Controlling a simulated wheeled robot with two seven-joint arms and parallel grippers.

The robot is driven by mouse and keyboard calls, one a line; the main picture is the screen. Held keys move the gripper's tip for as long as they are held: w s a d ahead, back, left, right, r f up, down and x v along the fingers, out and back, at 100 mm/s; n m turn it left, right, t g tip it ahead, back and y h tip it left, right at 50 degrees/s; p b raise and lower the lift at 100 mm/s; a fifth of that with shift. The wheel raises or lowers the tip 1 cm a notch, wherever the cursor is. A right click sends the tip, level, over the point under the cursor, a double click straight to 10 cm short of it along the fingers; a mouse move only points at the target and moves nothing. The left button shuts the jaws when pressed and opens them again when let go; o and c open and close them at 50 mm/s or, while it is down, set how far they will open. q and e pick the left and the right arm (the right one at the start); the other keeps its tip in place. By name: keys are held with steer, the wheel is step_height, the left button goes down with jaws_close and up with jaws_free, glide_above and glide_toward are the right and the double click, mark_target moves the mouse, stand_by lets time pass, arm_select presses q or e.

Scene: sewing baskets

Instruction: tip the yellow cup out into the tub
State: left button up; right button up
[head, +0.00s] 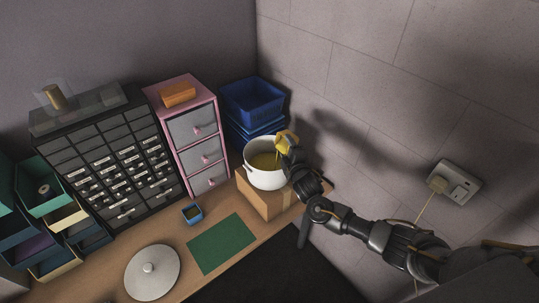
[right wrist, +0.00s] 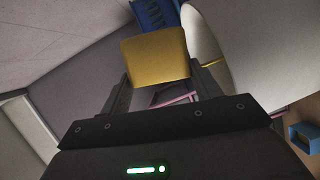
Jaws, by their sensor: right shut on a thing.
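My right gripper (head: 290,154) is shut on the yellow cup (head: 285,140). The cup is held tilted at the upper right rim of the white tub (head: 262,180). Something yellow shows inside the tub, and a thin yellow streak shows below the cup's edge. In the right wrist view the yellow cup (right wrist: 155,58) is between the fingers of my right gripper (right wrist: 160,90), with the pale wall of the tub (right wrist: 260,45) beside it. I cannot see the cup's inside. My left gripper is not in view.
The tub stands on a cardboard box (head: 256,204) near the wall. Blue baskets (head: 252,100) are stacked behind it. A pink drawer unit (head: 186,130) is at its left. A small blue box (head: 192,214), green mat (head: 221,243) and round lid (head: 152,272) lie on the table. A wall socket (head: 455,185) is at right.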

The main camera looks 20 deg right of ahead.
steer(key=shift+s+a+n, duration=0.15)
steer(key=shift+a+n, duration=0.15)
steer(key=shift+a, duration=0.05)
steer(key=shift+s+a+n+t+b, duration=0.1)
steer(key=shift+a+n+t+b, duration=0.25)
steer(key=shift+n, duration=0.4)
steer(key=shift+s+a+n+t, duration=0.1)
steer(key=shift+n+t, duration=0.35)
steer(key=shift+n, duration=0.3)
stand_by(1.2)
steer(key=shift+a+r+n+t+p, duration=0.2)
steer(key=shift+r+n+t+p, duration=0.15)
steer(key=shift+r+n, duration=0.5)
stand_by(0.6)
steer(key=shift+s+a+f+n+t+y+b, duration=0.1)
steer(key=shift+a+f+n+t+y+b, duration=0.1)
steer(key=shift+n, duration=0.6)
steer(key=shift+s+a+f+n+t+y+b, duration=0.15)
steer(key=shift+n+t+b, duration=0.1)
steer(key=shift+n, duration=0.5)
steer(key=shift+a+f+n+t+y+b, duration=0.1)
steer(key=shift+a+n+t+y+b, duration=0.1)
steer(key=shift+n, duration=0.6)
stand_by(0.9)
